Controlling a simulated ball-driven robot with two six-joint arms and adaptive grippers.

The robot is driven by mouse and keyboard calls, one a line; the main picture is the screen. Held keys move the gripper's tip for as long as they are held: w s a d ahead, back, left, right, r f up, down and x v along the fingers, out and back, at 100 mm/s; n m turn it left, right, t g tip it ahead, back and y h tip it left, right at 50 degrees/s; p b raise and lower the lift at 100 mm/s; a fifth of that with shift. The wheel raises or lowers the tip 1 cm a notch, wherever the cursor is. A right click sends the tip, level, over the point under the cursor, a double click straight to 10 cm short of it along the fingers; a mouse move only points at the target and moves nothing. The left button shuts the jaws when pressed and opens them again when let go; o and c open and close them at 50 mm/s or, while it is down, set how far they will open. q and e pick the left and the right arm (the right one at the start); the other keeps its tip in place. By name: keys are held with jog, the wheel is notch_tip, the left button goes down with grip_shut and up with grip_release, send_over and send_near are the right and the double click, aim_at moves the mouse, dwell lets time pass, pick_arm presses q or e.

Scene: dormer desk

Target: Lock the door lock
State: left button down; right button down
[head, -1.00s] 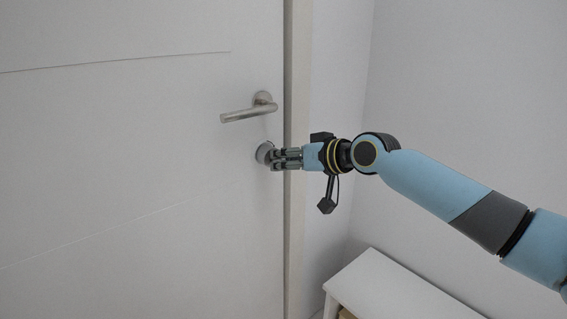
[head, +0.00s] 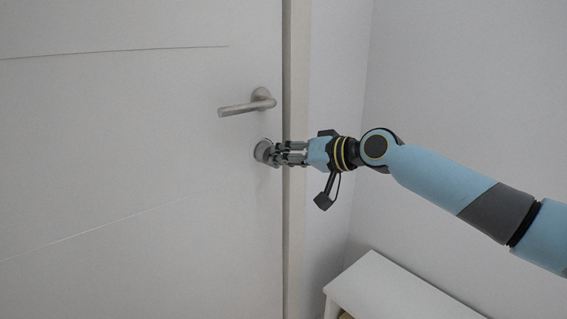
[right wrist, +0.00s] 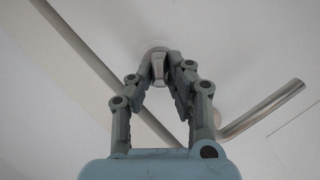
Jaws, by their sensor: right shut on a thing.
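The white door (head: 130,120) fills the left of the head view and looks closed. Its round metal door lock (head: 263,151) sits below the lever handle (head: 248,105), near the door's right edge. My right gripper (head: 277,154) reaches in from the right and is shut on the lock's turn knob. In the right wrist view the fingertips of the right gripper (right wrist: 160,80) close on the two sides of the small knob (right wrist: 158,62), in front of the round plate. The fingers hide part of the knob in the head view. My left gripper is not in view.
The door frame (head: 296,220) stands just right of the lock, under my right wrist. A white bench or cabinet (head: 390,290) stands at the lower right. The lever handle (right wrist: 262,108) shows close beside the gripper in the right wrist view.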

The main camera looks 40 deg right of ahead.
jog(key=shift+d+f+m+t+y+b, duration=0.15)
jog(key=shift+m+y+b, duration=0.25)
jog(key=shift+m+b, duration=0.5)
jog(key=shift+a+f+m+t+y+b, duration=0.15)
jog(key=shift+m+y+b, duration=0.35)
jog(key=shift+b, duration=0.6)
jog(key=shift+d+r+m, duration=0.1)
jog(key=shift+m, duration=0.2)
jog(key=shift+b, duration=0.3)
